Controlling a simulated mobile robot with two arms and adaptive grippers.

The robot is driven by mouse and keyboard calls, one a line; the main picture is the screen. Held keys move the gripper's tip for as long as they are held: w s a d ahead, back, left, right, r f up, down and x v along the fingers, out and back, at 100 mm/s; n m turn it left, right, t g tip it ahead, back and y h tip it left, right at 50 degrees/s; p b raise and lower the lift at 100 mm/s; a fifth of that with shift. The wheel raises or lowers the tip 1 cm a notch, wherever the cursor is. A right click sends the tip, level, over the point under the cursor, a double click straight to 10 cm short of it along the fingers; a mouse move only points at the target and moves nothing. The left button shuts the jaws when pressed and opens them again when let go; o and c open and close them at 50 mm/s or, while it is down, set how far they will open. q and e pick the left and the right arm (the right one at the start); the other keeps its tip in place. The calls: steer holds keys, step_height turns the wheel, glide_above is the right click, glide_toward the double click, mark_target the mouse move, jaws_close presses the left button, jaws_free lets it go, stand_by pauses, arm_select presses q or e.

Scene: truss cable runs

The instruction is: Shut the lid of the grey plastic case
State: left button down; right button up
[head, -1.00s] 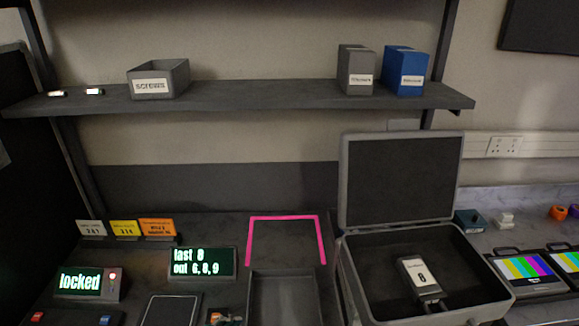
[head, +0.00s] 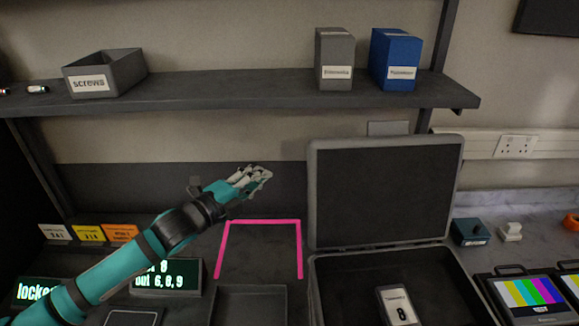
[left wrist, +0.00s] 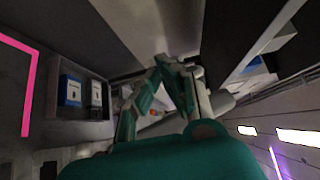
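The grey plastic case (head: 312,290) stands at the right of the bench with its lid (head: 384,190) up, about upright and leaning back a little. The case's front is cut off by the picture's lower edge. My left gripper (head: 262,174) is left of the raised lid, above the bench, apart from the lid. Its fingers come together at the tips with nothing seen between them; they also show in the left wrist view (left wrist: 170,62). My right gripper is not in view.
A shelf (head: 225,95) above carries a screws bin (head: 105,75), a grey box (head: 335,60) and a blue box (head: 395,60). A pink outline (head: 262,222) and a tray (head: 250,292) are left of the case. Colour-bar monitors (head: 530,293) stand right of it.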

arm_select(q)
steer(key=d, duration=0.4)
steer(key=d+b, duration=0.1)
steer(key=d, duration=0.3)
steer(key=d+b, duration=0.1)
steer(key=d, duration=0.3)
steer(key=shift+d+r, duration=0.2)
steer(key=shift+r, duration=0.1)
steer(key=shift+s, duration=0.1)
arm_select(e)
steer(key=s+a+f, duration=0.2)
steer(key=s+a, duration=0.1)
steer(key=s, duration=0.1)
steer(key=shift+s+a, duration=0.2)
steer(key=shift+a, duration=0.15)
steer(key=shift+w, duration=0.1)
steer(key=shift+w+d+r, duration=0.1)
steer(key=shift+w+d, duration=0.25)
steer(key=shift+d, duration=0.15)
